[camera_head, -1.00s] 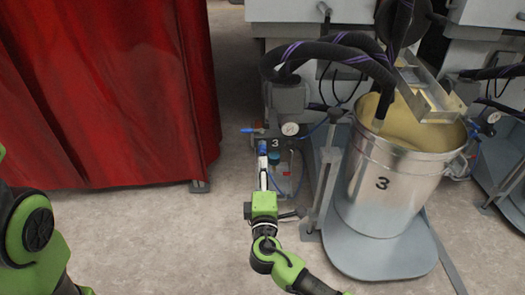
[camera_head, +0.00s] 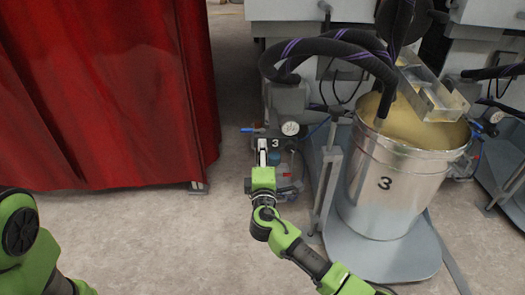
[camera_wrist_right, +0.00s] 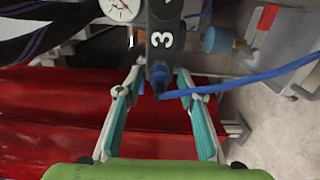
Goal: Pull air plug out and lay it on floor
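The blue air plug (camera_wrist_right: 159,76) shows in the right wrist view, at the end of the dark block marked 3 (camera_wrist_right: 164,30). A blue hose (camera_wrist_right: 235,85) runs from it to the right. My right gripper (camera_wrist_right: 160,78) is open, with one teal-padded finger on each side of the plug. Gaps show between plug and fingers, so it does not grip it. In the head view my right gripper (camera_head: 262,146) is just below the block, and the plug is hidden there. My left gripper is out of view; only part of my left arm shows.
A pressure gauge (camera_head: 290,128) and a blue valve handle (camera_head: 252,130) are close to the gripper. A red curtain (camera_head: 110,100) hangs at left. The floor (camera_head: 160,235) between is clear.

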